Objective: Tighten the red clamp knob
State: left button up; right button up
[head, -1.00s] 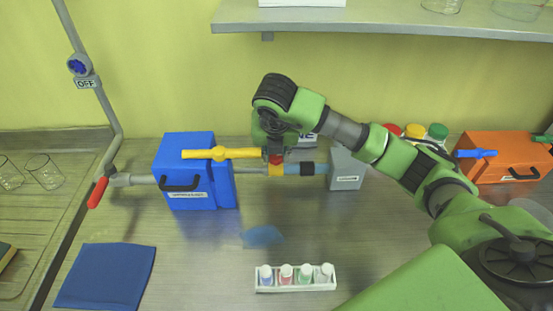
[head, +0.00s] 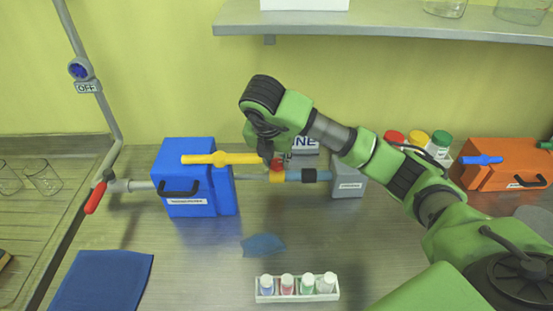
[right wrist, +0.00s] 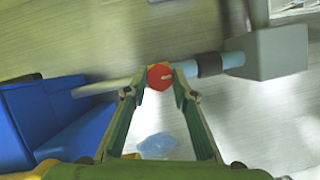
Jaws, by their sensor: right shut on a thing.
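The red clamp knob (right wrist: 160,77) sits on a yellow clamp (head: 276,177) around the horizontal pipe, and it also shows in the head view (head: 277,164). My right gripper (right wrist: 160,86) is shut on the knob, with a fingertip on either side of it; in the head view the gripper (head: 271,158) comes down onto the knob from above. A thin white mark shows on the knob's top. No left gripper is in view.
A blue box (head: 187,207) with a yellow bar (head: 235,159) stands left of the clamp. A grey block (head: 347,188) is at the pipe's right end. A vial rack (head: 297,297) stands in front. The shelf (head: 390,30) hangs above. The counter's middle is mostly clear.

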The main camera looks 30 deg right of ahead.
jog(key=o, duration=1.1)
jog(key=v, duration=1.2)
jog(key=shift+s, duration=0.1)
